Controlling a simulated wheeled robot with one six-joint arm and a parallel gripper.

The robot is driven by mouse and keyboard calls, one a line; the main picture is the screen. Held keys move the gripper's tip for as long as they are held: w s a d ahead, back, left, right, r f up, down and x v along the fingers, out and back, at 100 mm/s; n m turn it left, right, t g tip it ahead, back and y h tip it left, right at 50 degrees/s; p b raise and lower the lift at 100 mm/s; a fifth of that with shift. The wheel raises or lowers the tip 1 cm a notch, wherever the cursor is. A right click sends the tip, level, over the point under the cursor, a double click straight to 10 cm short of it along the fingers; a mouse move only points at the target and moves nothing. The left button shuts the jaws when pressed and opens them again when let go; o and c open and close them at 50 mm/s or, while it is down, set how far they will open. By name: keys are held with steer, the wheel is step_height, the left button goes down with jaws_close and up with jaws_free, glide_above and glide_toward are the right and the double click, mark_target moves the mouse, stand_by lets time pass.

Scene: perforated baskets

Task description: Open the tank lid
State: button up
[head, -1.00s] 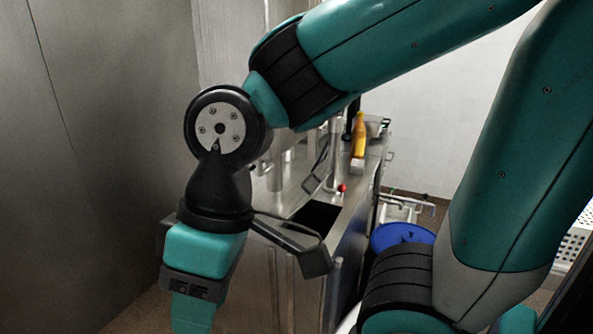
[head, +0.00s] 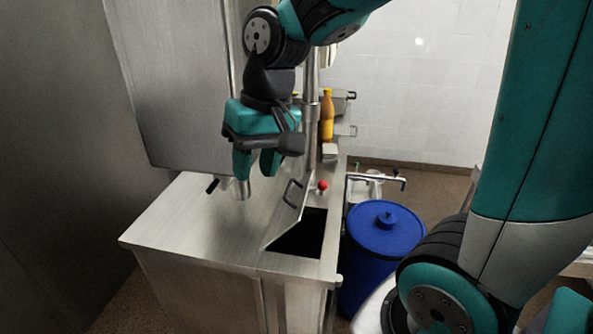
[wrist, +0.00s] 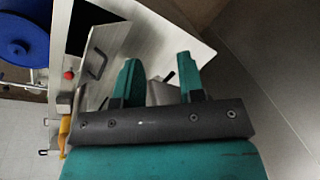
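A steel counter-like tank (head: 190,238) has a dark opening (head: 303,238) in its top. A metal lid plate (head: 287,219) with a dark bar handle (head: 292,193) appears tilted up at the opening's left side. The lid (wrist: 103,48) and handle (wrist: 97,63) also show in the wrist view. My gripper (head: 256,172) is above the counter, behind and left of the lid, touching neither lid nor handle. In the wrist view its teal fingers (wrist: 157,64) are spread, with a grey part of the scene visible between them.
A blue lidded barrel (head: 385,235) stands right of the tank. A red knob (head: 322,185) and a vertical pipe (head: 311,120) are near the handle. A yellow bottle (head: 326,118) stands behind. A large steel cabinet (head: 172,85) is at left. The counter's front left is clear.

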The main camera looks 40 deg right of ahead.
mark_target(287, 189)
steer(key=w+d+r+m+h+p, duration=0.1)
steer(key=w+d+m, duration=0.35)
steer(key=d, duration=0.25)
steer(key=w+d+r+m+h+p, duration=0.1)
steer(key=w+d+m, duration=0.35)
steer(key=d, duration=0.35)
steer(key=f+p, duration=0.1)
steer(key=f, duration=0.4)
steer(key=a+f+p, duration=0.1)
steer(key=f, duration=0.5)
steer(key=f+p, duration=0.1)
steer(key=f, duration=0.5)
steer(key=shift+w+a+f, duration=0.15)
steer(key=shift+a+f, duration=0.05)
steer(key=shift+a, duration=0.05)
jaws_close()
steer(key=shift+w, duration=0.1)
